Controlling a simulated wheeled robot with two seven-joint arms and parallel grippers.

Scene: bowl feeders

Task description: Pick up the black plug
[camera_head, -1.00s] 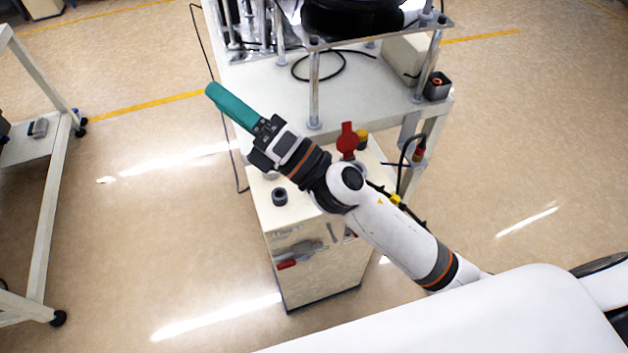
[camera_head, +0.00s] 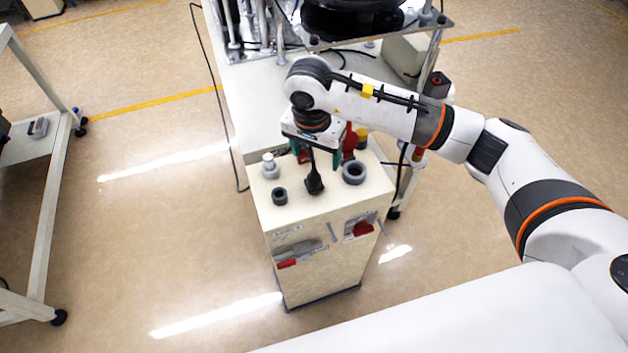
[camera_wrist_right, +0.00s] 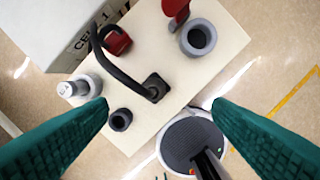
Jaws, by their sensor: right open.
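The black plug (camera_head: 314,182) stands on the top of the small cream cabinet (camera_head: 335,203), near its middle. In the right wrist view the black plug (camera_wrist_right: 155,86) shows a square base and a curved black stem or cable rising from it. My right gripper (camera_head: 318,158) points down over the cabinet, just behind the plug in the head view. Its teal fingers are open and empty, and in the wrist view (camera_wrist_right: 160,103) they stand wide apart with the plug ahead between them, apart from both. My left gripper is out of view.
Around the plug stand a small dark ring (camera_head: 279,196), a grey ring (camera_head: 354,172), a white-topped grey cylinder (camera_head: 270,166) and a red handled piece (camera_head: 349,143). The feeder table (camera_head: 235,85) stands behind. Open floor lies left of the cabinet.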

